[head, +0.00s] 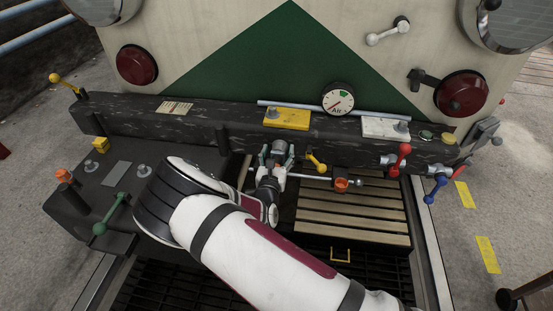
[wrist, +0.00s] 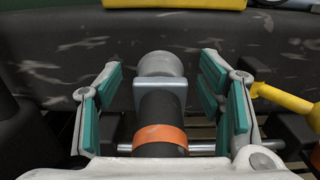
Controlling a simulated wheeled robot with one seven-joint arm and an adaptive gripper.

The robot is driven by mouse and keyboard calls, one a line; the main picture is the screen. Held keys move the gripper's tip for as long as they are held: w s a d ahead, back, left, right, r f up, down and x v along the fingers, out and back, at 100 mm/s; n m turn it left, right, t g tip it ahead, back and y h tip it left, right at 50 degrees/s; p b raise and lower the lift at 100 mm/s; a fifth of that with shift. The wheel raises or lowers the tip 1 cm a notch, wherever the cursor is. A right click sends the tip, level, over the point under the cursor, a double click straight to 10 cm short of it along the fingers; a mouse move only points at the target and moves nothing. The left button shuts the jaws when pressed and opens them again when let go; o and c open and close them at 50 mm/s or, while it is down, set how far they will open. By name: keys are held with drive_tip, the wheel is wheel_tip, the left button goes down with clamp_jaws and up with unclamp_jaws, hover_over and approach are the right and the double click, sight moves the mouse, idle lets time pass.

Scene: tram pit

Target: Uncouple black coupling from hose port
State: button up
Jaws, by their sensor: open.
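In the wrist view, a black cylinder with an orange band, apparently the black coupling (wrist: 158,106), lies between my fingers. Its far end meets a grey square collar and a round grey metal piece, apparently the hose port (wrist: 160,65), in front of the dark beam. My gripper (wrist: 158,88) is open, with teal pads on both sides of the coupling and visible gaps between. In the head view, my gripper (head: 277,152) is at the dark beam's lower front, and it and my arm hide the coupling.
A yellow-handled lever (wrist: 285,98) stands close right of my gripper. A thin metal rod (head: 308,177) runs right to an orange-topped fitting (head: 341,185) over wooden slats (head: 350,215). Red (head: 400,158) and blue (head: 434,188) handles are further right. A green lever (head: 112,214) is at left.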

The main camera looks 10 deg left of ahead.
drive_tip(key=c, duration=1.4)
drive_tip(key=shift+o, duration=0.2)
